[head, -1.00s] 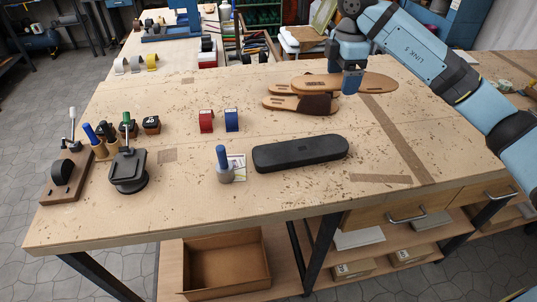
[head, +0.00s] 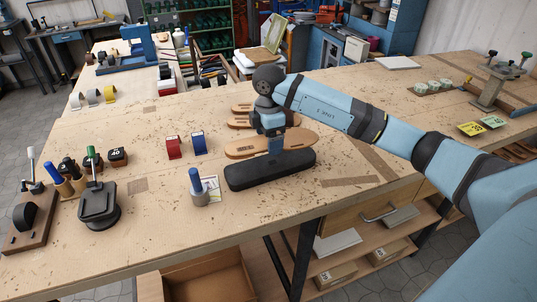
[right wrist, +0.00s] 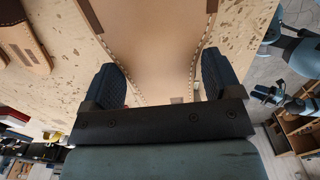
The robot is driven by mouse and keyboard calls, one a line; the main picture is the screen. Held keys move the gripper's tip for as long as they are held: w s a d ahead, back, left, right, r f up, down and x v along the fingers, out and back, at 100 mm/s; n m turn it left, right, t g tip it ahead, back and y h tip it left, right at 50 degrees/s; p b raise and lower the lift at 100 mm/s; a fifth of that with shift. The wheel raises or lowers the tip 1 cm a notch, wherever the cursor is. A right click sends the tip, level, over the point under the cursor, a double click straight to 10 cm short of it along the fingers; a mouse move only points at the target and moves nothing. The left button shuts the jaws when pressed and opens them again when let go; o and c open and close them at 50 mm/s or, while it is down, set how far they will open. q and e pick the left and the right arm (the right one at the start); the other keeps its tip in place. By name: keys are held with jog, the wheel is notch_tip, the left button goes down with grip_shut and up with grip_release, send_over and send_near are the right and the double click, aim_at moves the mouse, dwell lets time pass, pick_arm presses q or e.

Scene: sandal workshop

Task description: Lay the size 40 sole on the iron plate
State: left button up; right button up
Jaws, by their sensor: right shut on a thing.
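My right gripper (head: 275,147) is shut on a tan sole (head: 300,141), gripping it across its width. I cannot tell whether sole and plate touch. In the right wrist view the sole (right wrist: 155,45) runs between the two fingers of my right gripper (right wrist: 163,82). No size mark is readable on it. A blue and dark shape at the right edge of that view seems to be my left gripper (right wrist: 268,95), too small to read its jaws.
Other sandal pieces (head: 240,123) lie behind the held sole. A blue-handled tool (head: 197,188) stands left of the plate. Red (head: 173,147) and blue (head: 199,144) blocks stand farther back. Stamps and a press (head: 98,204) are at the left.

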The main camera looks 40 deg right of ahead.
aim_at(269, 162)
notch_tip(269, 162, down, 6)
jog(key=shift+f, duration=0.25)
jog(key=shift+f, duration=0.15)
jog(key=o, duration=0.8)
